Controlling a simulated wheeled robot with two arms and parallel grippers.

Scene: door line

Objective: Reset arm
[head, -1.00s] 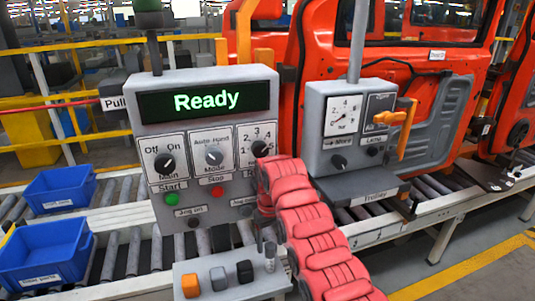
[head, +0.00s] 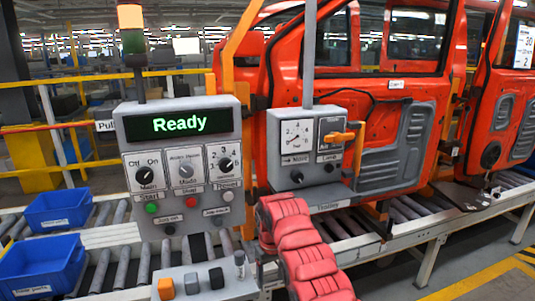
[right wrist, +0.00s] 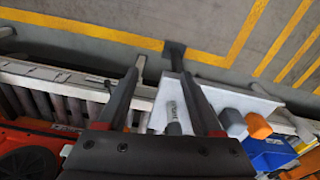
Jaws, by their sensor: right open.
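The grey control panel (head: 185,165) shows "Ready" in green, with several knobs and buttons below. My right arm, in red padding, comes up from the bottom in front of the conveyor. My right gripper (right wrist: 160,62) shows in the right wrist view, its two dark fingers apart with nothing gripped. A small grey button box (head: 207,285) with orange, grey and black buttons and an upright grey lever (head: 240,264) stands below the panel. In the right wrist view, the labelled lever (right wrist: 172,113) appears between the fingers; contact cannot be told. My left gripper is out of view.
A second grey box (head: 305,150) with a gauge and an orange handle (head: 338,136) stands right of the panel. Orange doors (head: 375,130) hang behind the roller conveyor. Blue bins (head: 42,268) sit at left. Yellow-lined floor at lower right is clear.

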